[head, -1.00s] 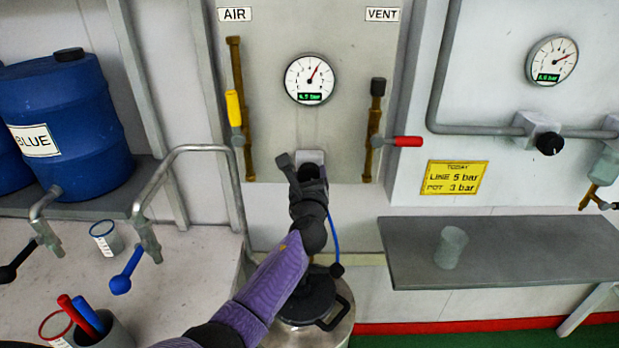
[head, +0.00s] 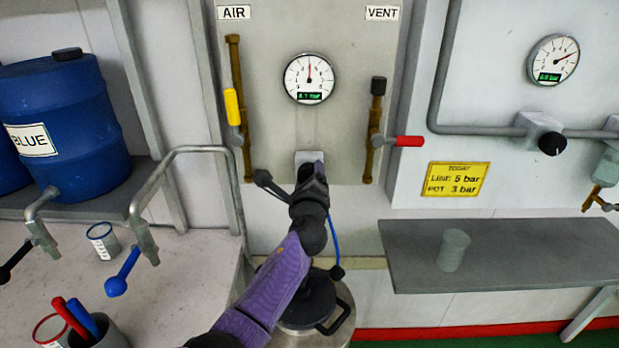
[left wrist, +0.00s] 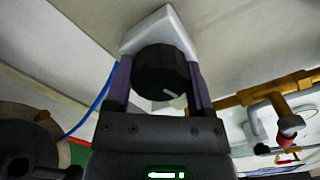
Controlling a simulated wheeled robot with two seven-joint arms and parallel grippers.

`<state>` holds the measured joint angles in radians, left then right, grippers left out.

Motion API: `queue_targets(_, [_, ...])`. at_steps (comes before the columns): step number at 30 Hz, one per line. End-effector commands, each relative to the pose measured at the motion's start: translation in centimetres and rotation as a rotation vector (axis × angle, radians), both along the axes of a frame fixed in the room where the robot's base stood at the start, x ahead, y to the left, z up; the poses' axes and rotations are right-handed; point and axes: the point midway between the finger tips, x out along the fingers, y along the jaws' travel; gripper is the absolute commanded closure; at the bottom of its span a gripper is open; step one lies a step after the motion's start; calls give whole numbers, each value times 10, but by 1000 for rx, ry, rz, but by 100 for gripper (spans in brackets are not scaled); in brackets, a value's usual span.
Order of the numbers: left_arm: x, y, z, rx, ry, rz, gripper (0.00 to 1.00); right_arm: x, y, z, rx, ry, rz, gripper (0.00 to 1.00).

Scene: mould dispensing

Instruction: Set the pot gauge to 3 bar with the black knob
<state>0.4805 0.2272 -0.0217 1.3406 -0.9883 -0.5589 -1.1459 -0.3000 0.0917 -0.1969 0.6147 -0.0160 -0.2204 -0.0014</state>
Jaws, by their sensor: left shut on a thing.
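The pot gauge (head: 309,78) is the round white dial on the grey panel. Its red needle points almost straight up; the small green readout is too blurred to read surely. The black knob (left wrist: 163,75) sits on a pale block below the gauge, with a white mark on its face at the lower right in the left wrist view. My left gripper (left wrist: 158,88) is shut on the knob, one finger on each side. In the head view my left gripper (head: 310,172) hides the knob. My right gripper is not in view.
A yellow air lever (head: 233,108) and a red vent lever (head: 408,141) flank the gauge. A yellow note (head: 455,179) reads line 5 bar, pot 3 bar. A second gauge (head: 553,60) and another black knob (head: 551,143) are at the right.

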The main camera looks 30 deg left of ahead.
Motion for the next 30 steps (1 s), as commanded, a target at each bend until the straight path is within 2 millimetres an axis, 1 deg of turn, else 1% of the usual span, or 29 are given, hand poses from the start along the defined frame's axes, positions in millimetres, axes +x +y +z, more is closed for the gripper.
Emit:
queue_targets(11, [0,-1,-2,-6,2,-1,90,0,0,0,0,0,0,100])
queue_targets(12, [0,-1,-2,-6,2,-1,29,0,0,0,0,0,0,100])
queue_targets(14, [0,-1,-2,-6,2,-1,16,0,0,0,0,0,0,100])
queue_targets(15, [0,-1,-2,-5,1,-1,8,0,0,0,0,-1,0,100])
queue_targets(16, [0,0,-2,-5,1,-1,1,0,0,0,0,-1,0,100])
queue_targets(17, [0,0,-2,-5,1,-1,0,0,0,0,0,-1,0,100])
queue_targets(23, [-1,-1,-1,-4,0,-1,0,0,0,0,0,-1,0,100])
queue_targets(25, [-4,-3,-1,-4,1,0,0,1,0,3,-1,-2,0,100])
queue_targets(28, [-18,-12,1,-4,1,-2,0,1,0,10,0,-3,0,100])
queue_targets(30, [-32,-20,1,-5,0,-3,0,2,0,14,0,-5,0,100])
